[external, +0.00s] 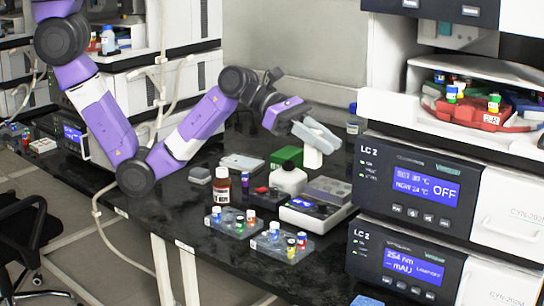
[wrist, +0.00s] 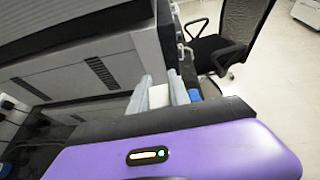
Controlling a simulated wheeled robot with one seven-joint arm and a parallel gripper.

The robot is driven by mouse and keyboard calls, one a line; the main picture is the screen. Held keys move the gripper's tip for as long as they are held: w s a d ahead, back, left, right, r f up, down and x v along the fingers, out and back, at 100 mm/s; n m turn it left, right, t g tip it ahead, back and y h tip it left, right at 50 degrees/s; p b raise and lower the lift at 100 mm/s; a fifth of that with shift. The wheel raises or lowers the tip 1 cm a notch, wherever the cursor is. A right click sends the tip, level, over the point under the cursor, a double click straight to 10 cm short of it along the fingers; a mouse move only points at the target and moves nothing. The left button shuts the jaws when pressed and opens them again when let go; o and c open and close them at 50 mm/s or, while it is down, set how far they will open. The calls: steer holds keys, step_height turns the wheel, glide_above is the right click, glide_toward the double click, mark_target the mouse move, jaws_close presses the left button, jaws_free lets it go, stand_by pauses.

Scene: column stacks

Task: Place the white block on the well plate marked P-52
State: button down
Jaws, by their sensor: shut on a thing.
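My gripper (external: 316,142) is in the external view, raised above the right part of the black bench, with its fingers pointing down to the right. It is shut on a white block (external: 312,158), which hangs below the fingers, apart from the bench items. In the wrist view the white block (wrist: 158,96) shows between the two pale fingers. No P-52 mark is readable. A flat, pale plate-like item (external: 242,163) lies on the bench, and a grey plate-like item (external: 330,189) sits near a small device; I cannot tell which is P-52.
A green box (external: 287,156), a white bottle (external: 288,179) and a brown bottle (external: 221,187) stand near the block. Clear racks (external: 240,232) with several capped vials are at the front. LC 2 instruments (external: 408,190) stand on the right. A blue-capped bottle (external: 353,119) stands behind.

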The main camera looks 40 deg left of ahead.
steer(key=w+a+n+t, duration=0.35)
steer(key=w+a, duration=0.55)
steer(key=w, duration=0.6)
steer(key=n+t+y, duration=0.8)
steer(key=n, duration=0.1)
glide_above(250, 157)
step_height(250, 157, down, 22)
steer(key=shift+a+f, duration=0.1)
steer(key=shift+f, duration=0.1)
steer(key=shift+f, duration=0.15)
steer(key=c, duration=1.2)
jaws_free()
